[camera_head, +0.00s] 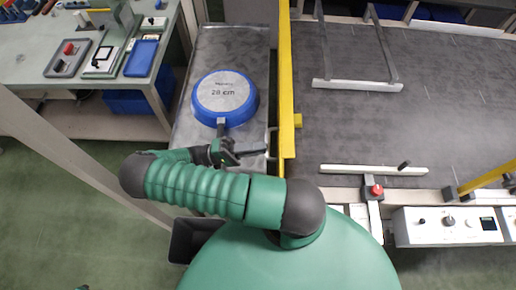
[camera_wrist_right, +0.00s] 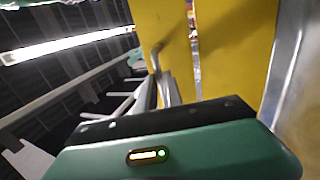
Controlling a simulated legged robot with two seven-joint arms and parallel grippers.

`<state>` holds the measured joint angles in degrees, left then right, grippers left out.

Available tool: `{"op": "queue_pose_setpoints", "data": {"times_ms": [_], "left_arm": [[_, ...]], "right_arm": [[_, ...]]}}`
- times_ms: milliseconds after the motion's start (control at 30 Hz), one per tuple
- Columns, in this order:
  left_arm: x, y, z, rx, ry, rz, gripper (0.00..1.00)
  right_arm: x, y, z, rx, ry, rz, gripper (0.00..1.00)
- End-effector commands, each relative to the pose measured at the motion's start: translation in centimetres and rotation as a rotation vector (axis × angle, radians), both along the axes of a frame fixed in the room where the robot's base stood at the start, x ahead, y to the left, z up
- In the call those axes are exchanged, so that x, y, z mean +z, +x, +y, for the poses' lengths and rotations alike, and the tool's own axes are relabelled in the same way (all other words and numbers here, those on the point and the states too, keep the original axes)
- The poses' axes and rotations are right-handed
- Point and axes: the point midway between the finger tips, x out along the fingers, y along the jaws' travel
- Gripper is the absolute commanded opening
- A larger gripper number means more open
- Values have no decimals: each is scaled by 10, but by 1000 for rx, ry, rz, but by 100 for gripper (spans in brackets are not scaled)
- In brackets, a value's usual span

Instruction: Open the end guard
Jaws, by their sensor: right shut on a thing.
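The end guard (camera_head: 286,80) is a tall yellow panel on edge between a metal table on the left and the dark conveyor on the right. In the right wrist view its yellow face (camera_wrist_right: 235,50) fills the upper middle and right. My right gripper (camera_head: 262,152) is at the guard's near end, on the metal table side, with its fingers pointing right. It is shut on a thin grey bent handle (camera_wrist_right: 157,52) against the yellow face. The fingers partly hide the grip. My left gripper is not in view.
A blue pan (camera_head: 225,97) marked 28 cm lies upside down on the metal table (camera_head: 232,45), its handle towards my gripper. The conveyor (camera_head: 400,130) carries white-edged bars. A red button (camera_head: 376,190) and a control box (camera_head: 448,226) stand at the near right. A workbench (camera_head: 90,20) stands left.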

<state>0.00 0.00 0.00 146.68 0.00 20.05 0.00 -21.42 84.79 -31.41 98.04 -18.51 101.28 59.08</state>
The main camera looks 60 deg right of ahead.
Motion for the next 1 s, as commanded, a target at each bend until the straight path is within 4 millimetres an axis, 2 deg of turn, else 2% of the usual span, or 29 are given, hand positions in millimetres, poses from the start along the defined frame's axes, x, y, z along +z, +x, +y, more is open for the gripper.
{"op": "queue_pose_setpoints", "data": {"times_ms": [367, 400, 533, 833, 933, 1000], "left_arm": [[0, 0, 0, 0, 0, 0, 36], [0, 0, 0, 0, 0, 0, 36], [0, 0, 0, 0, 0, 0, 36], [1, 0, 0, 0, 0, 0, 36], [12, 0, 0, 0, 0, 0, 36], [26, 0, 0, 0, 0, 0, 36]], "right_arm": [[0, 0, 0, 1, -2, 2, 0], [0, 0, 0, 0, -2, 2, 16], [0, 0, 0, 0, -2, 2, 32], [1, 0, 0, 0, 0, -1, 32], [8, -1, 0, 0, 16, -30, 32], [16, -2, -1, -1, 39, -74, 32]]}}
